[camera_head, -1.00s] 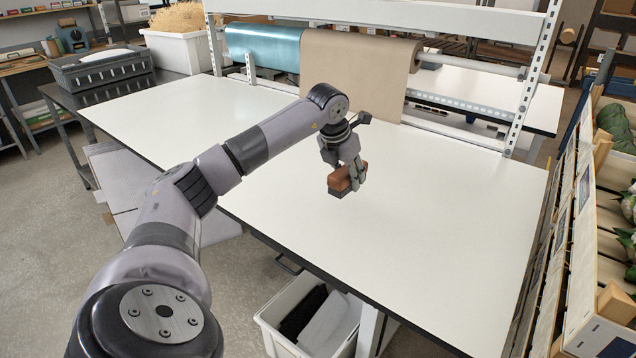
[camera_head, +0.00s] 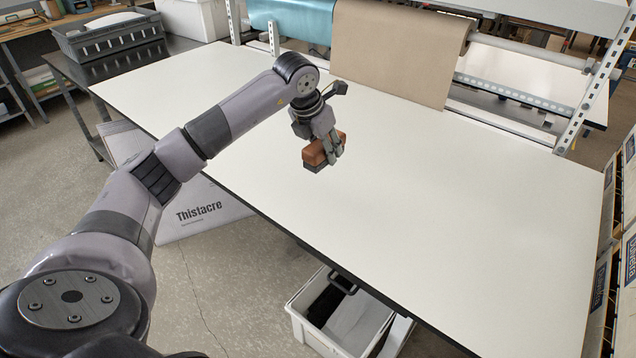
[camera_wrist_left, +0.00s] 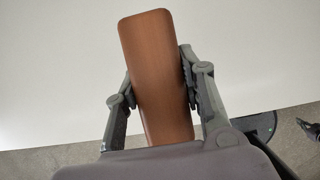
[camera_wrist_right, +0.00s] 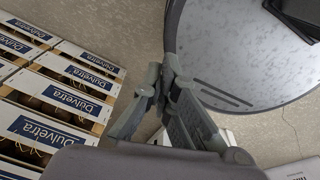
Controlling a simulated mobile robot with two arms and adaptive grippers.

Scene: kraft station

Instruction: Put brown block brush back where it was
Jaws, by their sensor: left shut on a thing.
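The brown block brush (camera_head: 322,150) has a brown wooden block and a darker underside. My left gripper (camera_head: 326,145) is shut on it and holds it over the white table top (camera_head: 450,200), near the front edge. I cannot tell the gap between brush and table. In the left wrist view, the long brown block (camera_wrist_left: 156,75) lies between the two fingers of the gripper (camera_wrist_left: 158,92), with the white table behind it. My right gripper (camera_wrist_right: 162,85) shows only in the right wrist view. Its fingers are together with nothing between them.
A brown paper roll (camera_head: 400,50) and a blue roll (camera_head: 290,20) hang at the table's back. A grey crate (camera_head: 110,35) stands at the back left. A white bin (camera_head: 340,315) is below the front edge. Dulvetra crates (camera_wrist_right: 60,95) show in the right wrist view. The table's middle is clear.

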